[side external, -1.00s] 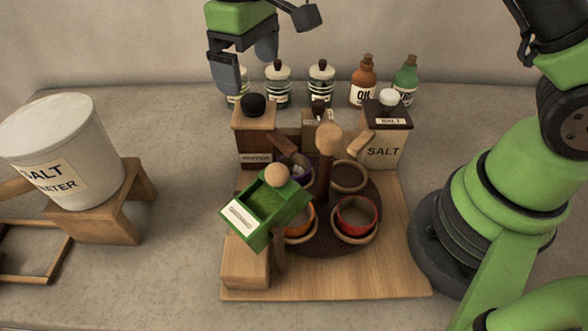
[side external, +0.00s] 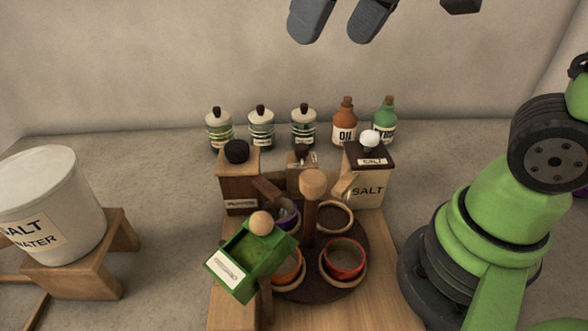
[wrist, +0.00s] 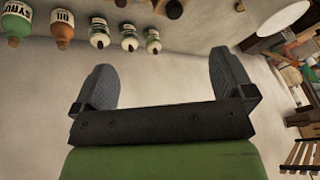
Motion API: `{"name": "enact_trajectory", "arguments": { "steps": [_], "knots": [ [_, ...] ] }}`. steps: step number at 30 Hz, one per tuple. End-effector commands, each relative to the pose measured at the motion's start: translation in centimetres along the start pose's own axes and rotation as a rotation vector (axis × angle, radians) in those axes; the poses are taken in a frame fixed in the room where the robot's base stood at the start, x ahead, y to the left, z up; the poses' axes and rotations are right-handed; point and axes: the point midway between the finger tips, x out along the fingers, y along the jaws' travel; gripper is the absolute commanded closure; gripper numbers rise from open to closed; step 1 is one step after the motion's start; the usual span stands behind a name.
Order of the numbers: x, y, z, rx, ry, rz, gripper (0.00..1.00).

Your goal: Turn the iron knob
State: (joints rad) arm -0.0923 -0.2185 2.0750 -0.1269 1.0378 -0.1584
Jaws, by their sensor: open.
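A dark, rounded knob (side external: 236,151), which looks like the iron knob, sits on top of the brown wooden box (side external: 238,190) at the back left of the board. My gripper (side external: 335,32) is at the top edge of the side view, high above and to the right of the knob. Its two grey fingers are spread apart with nothing between them. In the wrist view the open gripper (wrist: 160,72) shows against the pale surface, and I cannot make out the dark knob there.
A salt box (side external: 368,188) with a white knob stands right of the brown box. A green tray (side external: 232,252) and a round rack with bowls (side external: 345,258) stand in front. Several jars (side external: 261,128) and bottles (side external: 345,122) line the back. A white bucket (side external: 45,180) stands left.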

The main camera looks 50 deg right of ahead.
Motion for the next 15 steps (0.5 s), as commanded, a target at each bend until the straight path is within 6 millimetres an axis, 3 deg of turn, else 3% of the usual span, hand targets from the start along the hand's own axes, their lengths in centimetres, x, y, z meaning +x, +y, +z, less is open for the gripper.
{"name": "enact_trajectory", "arguments": {
  "steps": [1, 6, 11, 15],
  "knots": [
    [-1.1, 0.5, 1.5, 0.041, 0.046, -0.012, 0.00],
    [-2.5, 1.5, 5.6, 0.160, 0.156, -0.049, 0.00],
    [-2.6, 2.0, 7.8, 0.223, 0.214, -0.070, 0.00],
    [-2.6, 2.0, 7.9, 0.216, 0.217, -0.070, 0.31]
  ]
}}
